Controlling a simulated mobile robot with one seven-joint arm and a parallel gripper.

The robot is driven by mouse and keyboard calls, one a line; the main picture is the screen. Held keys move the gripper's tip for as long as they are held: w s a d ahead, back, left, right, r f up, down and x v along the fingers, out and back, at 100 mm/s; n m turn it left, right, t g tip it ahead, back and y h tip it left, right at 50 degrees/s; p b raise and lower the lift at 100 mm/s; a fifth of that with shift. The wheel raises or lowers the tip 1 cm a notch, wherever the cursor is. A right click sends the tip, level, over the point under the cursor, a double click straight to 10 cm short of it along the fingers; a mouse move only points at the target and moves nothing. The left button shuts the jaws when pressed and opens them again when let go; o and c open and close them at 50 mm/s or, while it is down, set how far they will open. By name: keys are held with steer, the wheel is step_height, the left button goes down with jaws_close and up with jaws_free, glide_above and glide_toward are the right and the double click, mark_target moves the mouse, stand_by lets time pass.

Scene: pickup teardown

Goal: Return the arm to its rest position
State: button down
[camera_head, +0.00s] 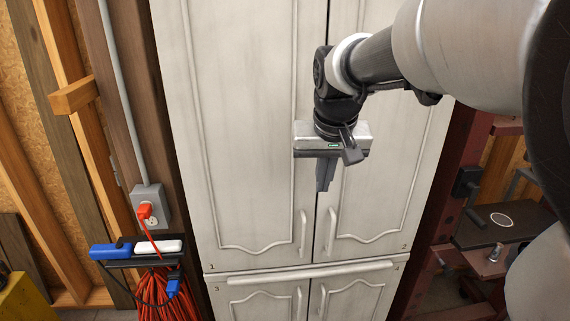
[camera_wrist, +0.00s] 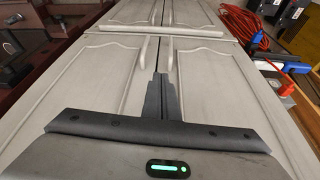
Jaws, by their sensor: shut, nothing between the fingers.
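My gripper (camera_head: 324,186) hangs at the end of my bent arm, in front of a tall off-white cabinet (camera_head: 232,110). Its fingers point down and are together, with nothing between them. In the wrist view the shut fingers of my gripper (camera_wrist: 161,98) point toward the seam between the cabinet's doors (camera_wrist: 88,85). I cannot tell the exact gap between the gripper and the doors. My arm comes in from the upper right in the head view and covers part of the right upper door.
Cabinet handles (camera_head: 303,233) stick out below my gripper. At left are a wall outlet (camera_head: 151,206), an orange cord (camera_head: 168,295) and a blue-ended rack (camera_head: 110,250). At right stands a dark red frame (camera_head: 463,200) with a dark plate (camera_head: 502,222).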

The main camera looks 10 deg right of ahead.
steer(key=s+r+p, duration=0.2)
steer(key=s+p, duration=0.1)
steer(key=s, duration=0.6)
steer(key=s+r+n+t+p, duration=0.1)
steer(key=s+r+p, duration=0.1)
steer(key=s, duration=0.8)
steer(key=shift+s+a+r+p, duration=0.2)
steer(key=shift+a+p, duration=0.1)
steer(key=shift+p, duration=0.3)
